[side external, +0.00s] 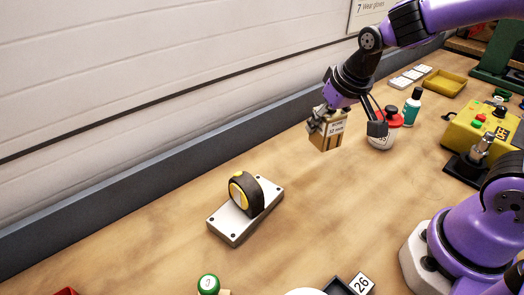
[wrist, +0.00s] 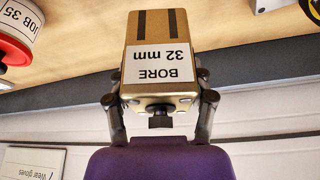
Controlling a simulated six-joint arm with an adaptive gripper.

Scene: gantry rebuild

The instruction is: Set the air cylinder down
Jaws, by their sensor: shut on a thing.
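The air cylinder is a gold-brown block (side external: 325,136) with a white label. In the wrist view the air cylinder (wrist: 158,28) shows its label reading "BORE 32 mm" and a dark knob at its near end. My gripper (side external: 326,115) is shut on the air cylinder from above and appears to hold it above the wooden bench (side external: 150,235). In the wrist view the fingers of my gripper (wrist: 160,103) grip the block at both sides. The underside of the cylinder is hidden.
A grey plate (side external: 231,229) bearing a black-and-yellow roll (side external: 246,192) lies left of my gripper. A white pot with a red top (side external: 384,136) stands close right, with a green bottle (side external: 412,107) behind. The bench between plate and gripper is clear. A dark ledge (side external: 140,200) runs along the wall.

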